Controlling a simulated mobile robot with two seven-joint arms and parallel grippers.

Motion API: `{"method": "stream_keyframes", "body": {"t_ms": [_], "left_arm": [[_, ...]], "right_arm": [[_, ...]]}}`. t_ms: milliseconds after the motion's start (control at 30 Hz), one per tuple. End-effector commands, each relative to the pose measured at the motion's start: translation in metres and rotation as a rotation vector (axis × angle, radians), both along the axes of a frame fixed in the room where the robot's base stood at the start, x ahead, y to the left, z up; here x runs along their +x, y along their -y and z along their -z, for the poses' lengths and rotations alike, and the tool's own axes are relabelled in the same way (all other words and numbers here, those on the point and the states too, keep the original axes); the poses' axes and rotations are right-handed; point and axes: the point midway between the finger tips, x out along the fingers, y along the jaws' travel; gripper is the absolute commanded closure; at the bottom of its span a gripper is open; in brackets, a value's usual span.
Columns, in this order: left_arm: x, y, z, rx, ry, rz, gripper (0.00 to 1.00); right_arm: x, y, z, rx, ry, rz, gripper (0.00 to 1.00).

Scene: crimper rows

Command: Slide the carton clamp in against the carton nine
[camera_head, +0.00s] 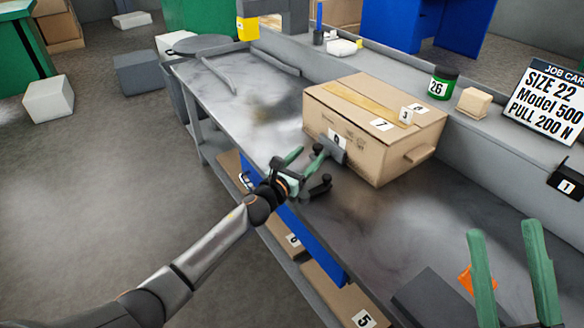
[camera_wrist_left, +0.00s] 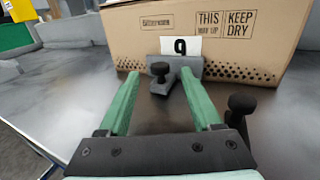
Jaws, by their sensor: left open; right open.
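The carton nine (camera_head: 330,120) is a brown box on the grey bench, with its 9 label (camera_wrist_left: 181,46) facing my left gripper. The carton clamp shows a grey upright plate (camera_head: 333,150) low before that face; in the left wrist view its plate (camera_wrist_left: 198,68) overlaps the label's lower edge. I cannot tell whether plate and carton touch. A black knob (camera_wrist_left: 160,70) stands on the clamp's grey foot. My left gripper (camera_head: 305,158) is open, its green fingers on either side of the knob as seen from the wrist, holding nothing. My right gripper (camera_head: 504,230) is open and empty at the lower right.
A second black knob (camera_wrist_left: 242,104) stands just right of my left gripper's right finger. A green tin (camera_head: 442,84), a small wooden block (camera_head: 474,103) and a job card (camera_head: 546,102) stand along the back ledge. An orange item (camera_head: 467,279) lies near my right gripper.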

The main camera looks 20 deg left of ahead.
Motion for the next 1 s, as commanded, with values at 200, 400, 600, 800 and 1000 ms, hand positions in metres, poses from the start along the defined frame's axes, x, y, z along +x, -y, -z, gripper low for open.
{"method": "stream_keyframes", "body": {"t_ms": [200, 400, 600, 800, 1000], "left_arm": [[-0.043, -0.011, -0.001, 0.002, -0.003, 0.001, 0.34], [-0.069, -0.019, 0.000, 0.001, -0.002, 0.000, 0.34], [-0.079, -0.021, 0.000, 0.001, -0.001, 0.000, 0.34], [-0.080, -0.022, 0.000, 0.001, 0.000, 0.000, 0.34], [-0.080, -0.022, 0.000, 0.001, 0.000, 0.000, 0.34]], "right_arm": [[0.000, 0.002, -0.015, -0.016, 0.010, 0.021, 0.50], [0.000, 0.002, -0.018, -0.020, 0.012, 0.024, 0.50], [-0.001, 0.002, -0.019, -0.021, 0.012, 0.025, 0.50], [-0.001, 0.002, -0.019, -0.021, 0.013, 0.025, 0.50], [-0.001, 0.002, -0.019, -0.020, 0.013, 0.024, 0.50]]}}
